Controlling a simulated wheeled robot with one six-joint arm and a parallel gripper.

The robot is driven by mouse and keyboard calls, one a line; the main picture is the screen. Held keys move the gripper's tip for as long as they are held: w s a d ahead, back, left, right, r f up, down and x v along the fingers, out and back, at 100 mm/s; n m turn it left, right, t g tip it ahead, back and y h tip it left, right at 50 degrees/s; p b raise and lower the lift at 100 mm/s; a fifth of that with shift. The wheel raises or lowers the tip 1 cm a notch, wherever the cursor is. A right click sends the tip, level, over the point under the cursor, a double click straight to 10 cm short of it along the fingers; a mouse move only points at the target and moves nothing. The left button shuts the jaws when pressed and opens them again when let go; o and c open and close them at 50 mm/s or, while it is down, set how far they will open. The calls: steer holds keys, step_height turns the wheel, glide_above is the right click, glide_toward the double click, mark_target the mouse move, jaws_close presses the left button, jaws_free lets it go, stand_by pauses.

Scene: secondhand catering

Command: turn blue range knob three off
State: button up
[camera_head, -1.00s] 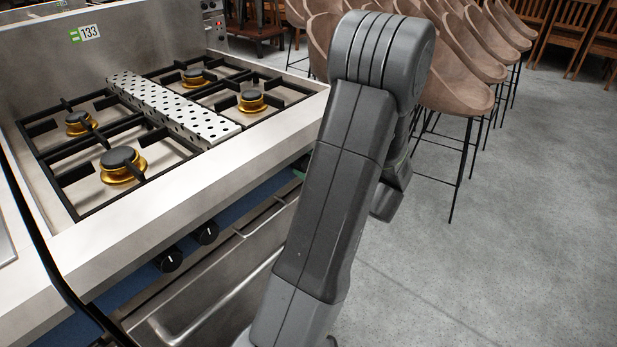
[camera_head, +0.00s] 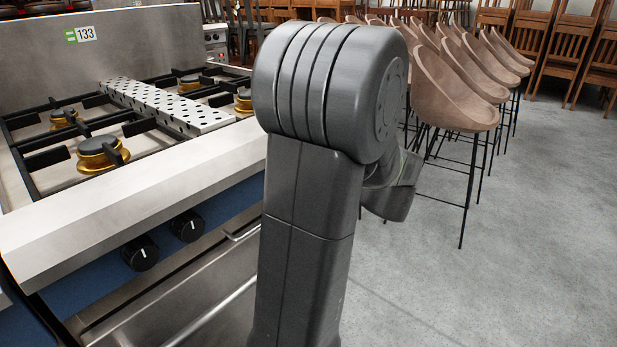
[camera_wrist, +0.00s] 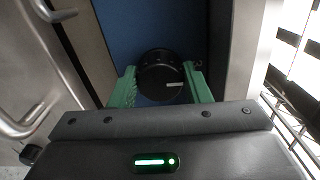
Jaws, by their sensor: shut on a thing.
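In the wrist view my gripper (camera_wrist: 160,80) has its two green fingers on either side of a black round range knob (camera_wrist: 160,70), shut on it. The knob sits on the blue panel (camera_wrist: 150,28) of the range and has a short white mark low on its right side. In the head view my arm hides the gripper and this knob. Two other black knobs show there on the blue front strip, one nearer (camera_head: 140,253) and one farther along (camera_head: 188,226).
The range top (camera_head: 150,165) has several burners, black grates and a perforated metal strip (camera_head: 165,107). An oven handle (camera_head: 215,312) runs below the knobs. Brown bar stools (camera_head: 455,90) stand behind my arm. Grey floor is clear at right.

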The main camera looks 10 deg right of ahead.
steer(key=shift+n+b, duration=0.55)
steer(key=shift+n, duration=0.05)
steer(key=o, duration=1)
steer(key=p+v, duration=0.3)
steer(key=v, duration=1.1)
steer(key=shift+w+a, duration=0.1)
steer(key=shift+w, duration=0.05)
steer(key=b+x, duration=0.3)
steer(key=x, duration=1)
steer(key=shift+w+a, duration=0.2)
steer(key=shift+w, duration=0.05)
